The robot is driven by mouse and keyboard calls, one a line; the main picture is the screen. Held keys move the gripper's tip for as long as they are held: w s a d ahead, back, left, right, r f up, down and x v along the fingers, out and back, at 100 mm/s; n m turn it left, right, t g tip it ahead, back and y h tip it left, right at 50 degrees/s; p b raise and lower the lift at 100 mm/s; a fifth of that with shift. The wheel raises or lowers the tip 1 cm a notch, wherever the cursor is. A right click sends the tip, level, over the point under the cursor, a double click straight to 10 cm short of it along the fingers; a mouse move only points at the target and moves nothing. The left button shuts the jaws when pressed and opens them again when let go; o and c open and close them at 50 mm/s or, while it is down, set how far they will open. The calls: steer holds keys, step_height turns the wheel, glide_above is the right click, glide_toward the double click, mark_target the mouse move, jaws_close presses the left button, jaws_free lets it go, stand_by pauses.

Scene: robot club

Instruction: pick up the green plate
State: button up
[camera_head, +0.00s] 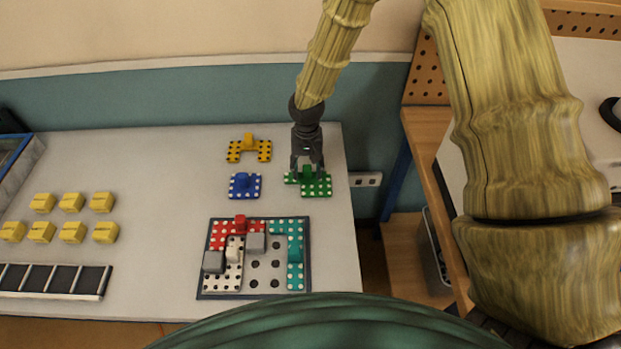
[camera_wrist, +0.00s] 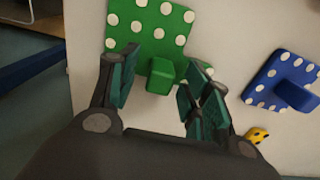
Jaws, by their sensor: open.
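The green plate (camera_head: 317,188) has white dots and a raised green knob, and lies on the white table near its right edge. In the wrist view the green plate (camera_wrist: 146,22) shows at the top, its knob (camera_wrist: 161,75) between the fingers. My gripper (camera_head: 307,167) points down over the plate, with the knob at its fingertips. In the wrist view my gripper (camera_wrist: 160,88) is open, fingers on either side of the knob. I cannot tell whether the fingers touch it. Part of the plate is hidden by the gripper.
A blue plate (camera_head: 244,186) lies left of the green one, and a yellow plate (camera_head: 248,150) behind it. A dark-framed board (camera_head: 203,287) with red, white and teal plates and grey blocks lies in front. Several yellow blocks (camera_head: 71,202) stand at left. A wooden shelf (camera_head: 431,160) stands right.

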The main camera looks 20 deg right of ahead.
steer(key=shift+s+f, duration=0.2)
steer(key=shift+f, duration=0.3)
steer(key=shift+w, duration=0.1)
jaws_close()
